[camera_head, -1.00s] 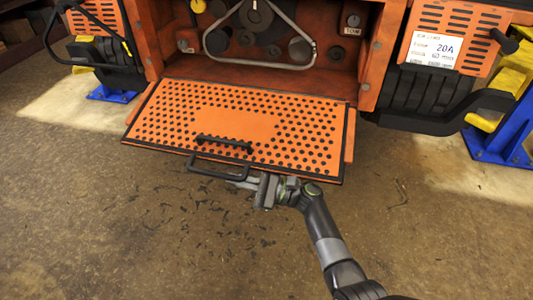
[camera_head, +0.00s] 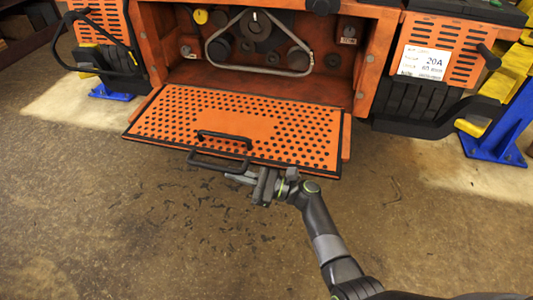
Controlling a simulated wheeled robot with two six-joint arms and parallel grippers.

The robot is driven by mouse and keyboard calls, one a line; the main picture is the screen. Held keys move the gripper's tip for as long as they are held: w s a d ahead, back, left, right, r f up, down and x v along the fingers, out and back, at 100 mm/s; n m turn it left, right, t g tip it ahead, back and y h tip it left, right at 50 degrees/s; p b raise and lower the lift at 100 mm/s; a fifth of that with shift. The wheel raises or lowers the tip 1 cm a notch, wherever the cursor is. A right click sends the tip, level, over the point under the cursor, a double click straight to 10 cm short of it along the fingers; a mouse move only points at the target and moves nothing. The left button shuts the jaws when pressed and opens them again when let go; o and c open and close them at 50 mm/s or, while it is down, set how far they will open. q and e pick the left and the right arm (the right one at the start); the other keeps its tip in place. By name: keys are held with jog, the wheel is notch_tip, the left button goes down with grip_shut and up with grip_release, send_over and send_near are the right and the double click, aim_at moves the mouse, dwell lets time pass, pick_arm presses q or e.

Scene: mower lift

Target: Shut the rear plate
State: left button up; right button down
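The rear plate (camera_head: 230,125) is an orange perforated panel with a dark edge. It is hinged at the bottom of the mower's open rear bay (camera_head: 260,82) and hangs lowered toward me. Two black handles, an upper one (camera_head: 225,137) and a lower one (camera_head: 218,167), show at its front edge. My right gripper (camera_head: 240,178) is at the plate's front edge, low, by the right end of the lower handle. Its fingertips are partly hidden, and I cannot tell whether they touch or grip the handle. My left gripper is not in view.
Inside the bay are pulleys and a belt (camera_head: 308,60). A blue stand (camera_head: 497,125) stands at the right and another blue foot (camera_head: 110,92) at the left. The floor in front is clear apart from dark scraps.

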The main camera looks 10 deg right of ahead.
notch_tip(320, 180, up, 2)
jog(key=shift+r+m+p, duration=0.15)
jog(key=shift+m+p, duration=0.25)
jog(key=shift+p, duration=0.5)
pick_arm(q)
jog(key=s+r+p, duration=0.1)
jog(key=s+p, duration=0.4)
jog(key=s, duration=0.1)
pick_arm(e)
notch_tip(320, 180, up, 4)
jog(key=shift+r+m+t, duration=0.25)
jog(key=shift+m+t, duration=0.35)
jog(key=shift+m, duration=0.4)
pick_arm(q)
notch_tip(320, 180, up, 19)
jog(key=p, duration=1.9)
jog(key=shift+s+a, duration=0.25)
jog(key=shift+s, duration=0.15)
pick_arm(e)
jog(key=w+d+r+m+t+h, duration=0.1)
jog(key=w+d+r+m, duration=0.1)
jog(key=w+r+m, duration=0.5)
jog(key=w+d+r+m+t+h, duration=0.2)
jog(key=w+r+m, duration=0.5)
jog(key=r, duration=1)
jog(key=shift+w+d, duration=0.75)
jog(key=shift+d, duration=0.05)
jog(key=shift+f, duration=0.1)
